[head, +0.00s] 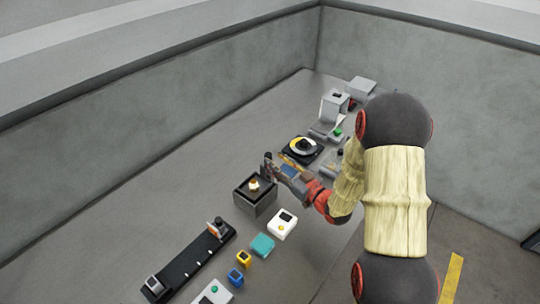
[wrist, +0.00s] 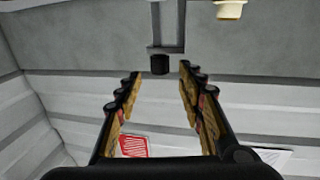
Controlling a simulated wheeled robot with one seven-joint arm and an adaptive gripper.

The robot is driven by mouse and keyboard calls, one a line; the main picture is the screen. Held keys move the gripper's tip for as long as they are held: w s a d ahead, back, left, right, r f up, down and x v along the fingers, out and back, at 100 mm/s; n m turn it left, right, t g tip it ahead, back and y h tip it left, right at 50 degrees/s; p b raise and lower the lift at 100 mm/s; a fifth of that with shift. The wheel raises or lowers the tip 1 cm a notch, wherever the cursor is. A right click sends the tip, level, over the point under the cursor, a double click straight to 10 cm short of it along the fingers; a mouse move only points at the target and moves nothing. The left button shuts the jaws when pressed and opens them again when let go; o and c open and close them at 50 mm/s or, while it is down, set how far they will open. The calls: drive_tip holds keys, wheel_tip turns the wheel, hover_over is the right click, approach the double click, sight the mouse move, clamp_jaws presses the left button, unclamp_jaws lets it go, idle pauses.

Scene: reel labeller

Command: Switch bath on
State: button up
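The likely bath is a dark, open-topped box (head: 262,208) on the bench in the head view, with a small cream and orange piece (head: 254,185) in it. I cannot make out a switch on it there. My gripper (head: 268,163) is just beyond the box's far right side, at about rim height or above. In the wrist view my gripper (wrist: 160,78) has its fingers wide apart with nothing held. A small black block (wrist: 159,64) on a grey upright part shows between the fingertips; I cannot tell whether it is the switch. A cream piece (wrist: 230,9) shows at the top right.
A black dial unit (head: 303,150) stands beyond my gripper, with several devices behind it. A white box (head: 282,224), a teal block (head: 262,245) and a long black rail (head: 190,262) lie nearer. The bench left of the box is clear.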

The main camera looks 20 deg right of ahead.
sight(271, 157)
drive_tip(key=x, duration=0.5)
drive_tip(key=c, duration=0.3)
clamp_jaws()
drive_tip(key=shift+f, duration=0.1)
idle(0.6)
